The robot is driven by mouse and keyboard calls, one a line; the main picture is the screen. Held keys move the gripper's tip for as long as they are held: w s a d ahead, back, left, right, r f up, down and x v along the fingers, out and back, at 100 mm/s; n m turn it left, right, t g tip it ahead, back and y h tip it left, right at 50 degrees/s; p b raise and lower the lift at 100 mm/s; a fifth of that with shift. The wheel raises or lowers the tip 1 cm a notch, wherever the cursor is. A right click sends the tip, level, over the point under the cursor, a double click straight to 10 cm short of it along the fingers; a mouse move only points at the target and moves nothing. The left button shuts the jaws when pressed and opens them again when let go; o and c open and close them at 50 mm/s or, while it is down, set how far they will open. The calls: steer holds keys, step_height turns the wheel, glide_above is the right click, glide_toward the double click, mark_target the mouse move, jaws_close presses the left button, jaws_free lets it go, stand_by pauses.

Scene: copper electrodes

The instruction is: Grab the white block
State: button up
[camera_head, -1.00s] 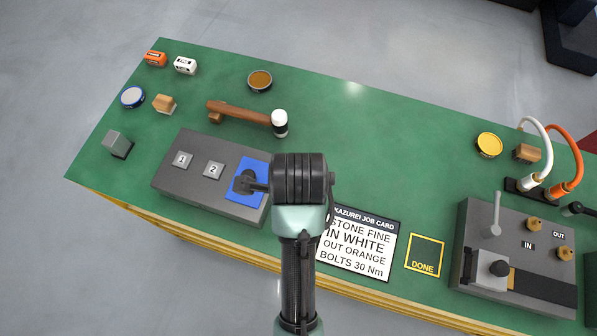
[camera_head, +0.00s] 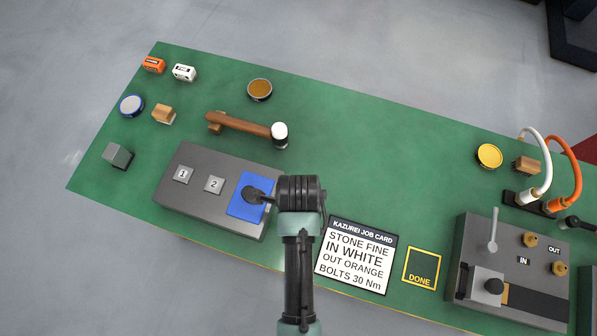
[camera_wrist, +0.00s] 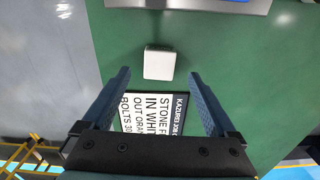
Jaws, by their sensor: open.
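In the wrist view a plain white block (camera_wrist: 159,62) with a square top rests on the green table, between the job card and the grey box. My gripper (camera_wrist: 159,73) is open and empty, its two dark blue fingers on either side of the block in the picture, with clear gaps; I cannot tell its height above it. In the head view my arm hides this block and the fingers. A separate small white piece with dark lettering (camera_head: 184,73) stands at the table's far left, beside an orange one.
The job card (camera_wrist: 152,113) lies beside the white block. A grey box (camera_head: 207,205) with a blue pad (camera_head: 247,209) is left of my arm. A mallet (camera_head: 243,125) lies behind. Middle back table is clear.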

steer(key=shift+s+f+p, duration=0.1)
steer(key=shift+f+p, duration=0.2)
steer(key=shift+f, duration=1.8)
jaws_close()
steer(key=shift+r, duration=0.1)
